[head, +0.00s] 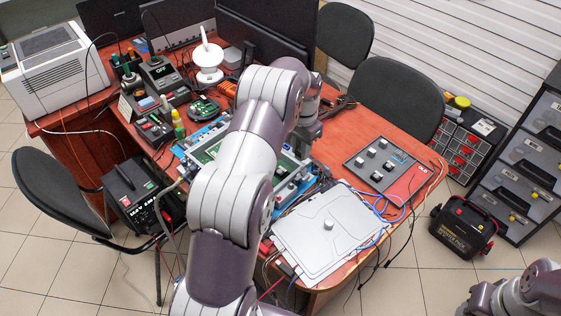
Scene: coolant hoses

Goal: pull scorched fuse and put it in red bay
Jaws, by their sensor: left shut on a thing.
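My left arm reaches up across the middle of the head view, and my left gripper (306,138) points down over the far right part of a green circuit board (211,153) in a blue frame. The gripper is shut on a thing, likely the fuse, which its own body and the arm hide. A dark panel (352,163) with several white-topped blocks lies to its right. My right gripper is out of view; only part of that arm shows at bottom right.
A light grey cover plate (325,245) with a knob lies at the table's front right edge, with blue and dark cables beside it. Bare table (385,125) shows behind the panel.

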